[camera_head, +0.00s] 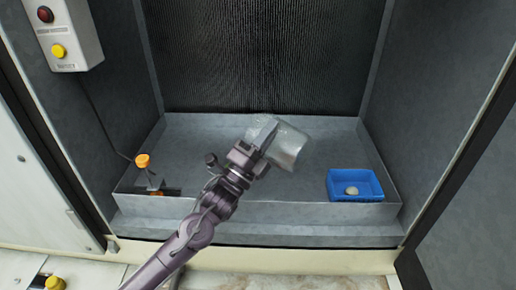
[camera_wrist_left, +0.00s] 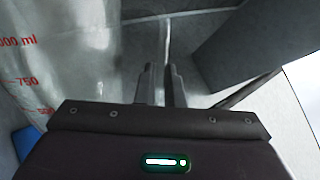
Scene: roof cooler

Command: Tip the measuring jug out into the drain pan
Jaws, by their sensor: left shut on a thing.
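The clear measuring jug (camera_head: 290,146) is held above the grey drain pan (camera_head: 320,211) and looks tilted well over on its side. My left gripper (camera_head: 264,138) is shut on the jug, probably at its handle. In the left wrist view the jug (camera_wrist_left: 75,50) shows at upper left with red millilitre marks. The left gripper's fingers (camera_wrist_left: 163,85) are close together there, around a thin clear part. I cannot tell whether any liquid is in the jug. My right gripper is not in view.
An orange-topped valve or float (camera_head: 143,161) stands at the pan's left. A switch box (camera_head: 62,35) hangs on the left wall. Dark ribbed panel (camera_head: 265,60) closes the back.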

